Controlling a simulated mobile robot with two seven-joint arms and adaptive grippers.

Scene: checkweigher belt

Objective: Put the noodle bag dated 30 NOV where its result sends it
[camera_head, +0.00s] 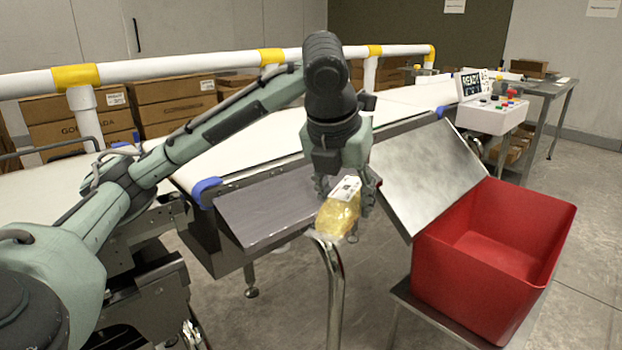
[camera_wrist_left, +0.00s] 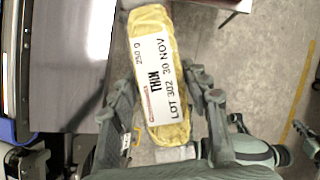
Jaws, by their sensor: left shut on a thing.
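The yellow noodle bag (camera_head: 338,215) hangs in my left gripper (camera_head: 346,196), in front of the conveyor, above a curved metal rail. In the left wrist view the bag (camera_wrist_left: 160,75) lies lengthwise between the two fingers of the left gripper (camera_wrist_left: 163,100), which is shut on its sides. Its white label reads 250 G, THIN, LOT 302, 30 NOV. The display (camera_head: 470,83) on the white control box reads READY.
A red bin (camera_head: 475,272) stands at the right below a sloping steel chute (camera_head: 425,165). A dark grey sloping plate (camera_head: 265,207) is left of the bag. The white belt (camera_head: 240,150) runs behind, with cartons (camera_head: 175,100) beyond its rail. The curved metal rail (camera_head: 333,275) stands below the bag.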

